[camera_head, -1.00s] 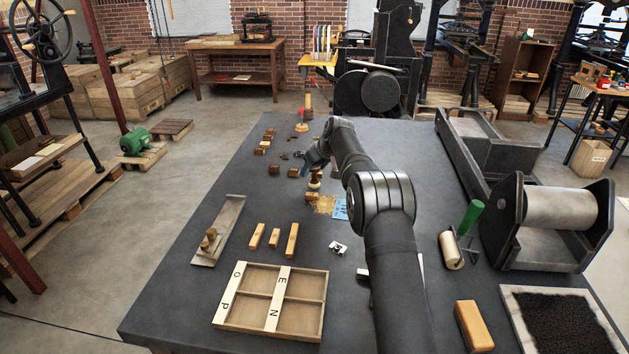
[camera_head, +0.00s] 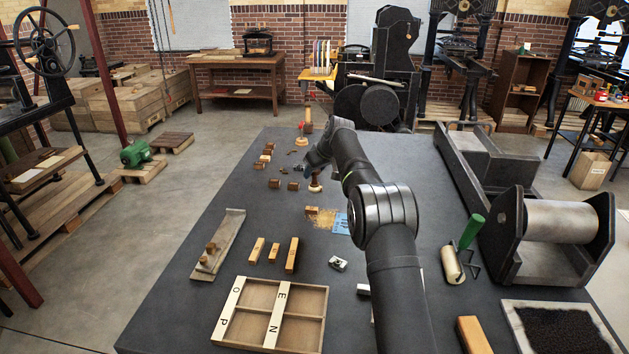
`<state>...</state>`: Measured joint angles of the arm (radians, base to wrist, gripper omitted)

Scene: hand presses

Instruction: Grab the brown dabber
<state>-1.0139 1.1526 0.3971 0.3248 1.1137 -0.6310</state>
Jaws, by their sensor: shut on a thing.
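The brown dabber (camera_head: 315,185) stands on the dark table, left of my forearm, and looks small at this distance. My gripper (camera_head: 315,173) is at its top and shut on it, though my arm partly hides the fingers. The dabber's lower part shows below the gripper. I cannot tell whether its base touches the table.
Several small wooden blocks (camera_head: 274,184) lie left of the gripper. A second dabber (camera_head: 300,141) with a pale base stands farther back. A wooden block (camera_head: 311,210) and a blue card (camera_head: 341,224) lie nearer.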

